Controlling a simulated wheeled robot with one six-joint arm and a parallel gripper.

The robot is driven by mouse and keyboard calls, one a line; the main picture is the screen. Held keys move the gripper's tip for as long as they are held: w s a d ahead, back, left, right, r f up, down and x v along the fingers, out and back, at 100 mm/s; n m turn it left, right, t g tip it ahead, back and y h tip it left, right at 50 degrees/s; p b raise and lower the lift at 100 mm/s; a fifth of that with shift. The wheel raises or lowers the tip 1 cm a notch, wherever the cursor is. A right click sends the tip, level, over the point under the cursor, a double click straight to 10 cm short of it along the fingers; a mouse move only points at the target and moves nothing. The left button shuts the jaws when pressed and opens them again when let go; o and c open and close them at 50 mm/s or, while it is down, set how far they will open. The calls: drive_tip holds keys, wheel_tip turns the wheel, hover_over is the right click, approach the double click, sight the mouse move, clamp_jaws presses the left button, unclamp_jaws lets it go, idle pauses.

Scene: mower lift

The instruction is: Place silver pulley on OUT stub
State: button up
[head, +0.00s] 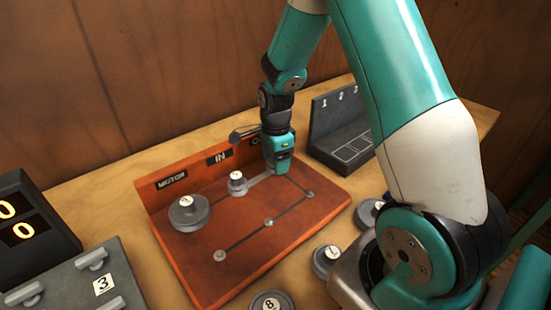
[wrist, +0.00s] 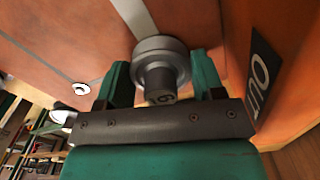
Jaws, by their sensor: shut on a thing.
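A silver pulley (wrist: 163,50) with a dark hub marked 6 or 9 is between my gripper's green fingers in the wrist view (wrist: 160,82). My gripper (head: 277,168) is shut on it, pointing down at the OUT end of the red-orange board (head: 286,245). The OUT label (wrist: 259,88) is close by on the board's upright back in the wrist view. The OUT stub is hidden under the pulley and gripper. I cannot tell whether the pulley rests on the stub or sits above it.
A large pulley (head: 188,213) stands at MOTOR and a smaller one (head: 237,183) at IN. Bare studs (head: 269,222) line the board's front. Loose pulleys (head: 326,261) lie on the table near my arm. A grey numbered rack (head: 338,128) stands behind right.

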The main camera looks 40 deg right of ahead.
drive_tip(key=o, duration=0.6)
drive_tip(key=shift+f, duration=0.15)
drive_tip(key=o, duration=0.5)
